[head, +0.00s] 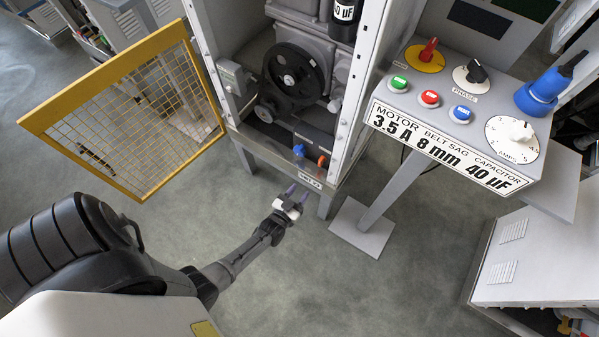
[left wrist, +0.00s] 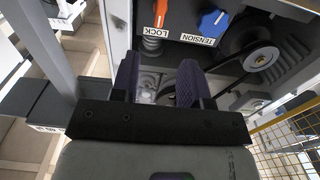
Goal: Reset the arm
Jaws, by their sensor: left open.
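My left arm reaches in from the lower left in the head view. Its gripper (head: 296,192) is open and empty, just in front of the lower front edge of the open machine cabinet (head: 262,145). In the left wrist view the two dark purple fingers (left wrist: 160,84) stand apart with nothing held between them. Beyond them are the orange lock lever (left wrist: 160,12) and the blue tension knob (left wrist: 213,22). In the head view the blue knob (head: 299,150) and orange lever (head: 321,161) sit low in the cabinet, apart from the gripper. My right gripper is not in view.
A yellow-framed mesh door (head: 130,115) stands open left of the cabinet. A black pulley (head: 294,70) is inside. A control console (head: 455,110) with buttons and knobs stands on a post at the right. A grey cabinet (head: 545,255) is at lower right. The floor between is clear.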

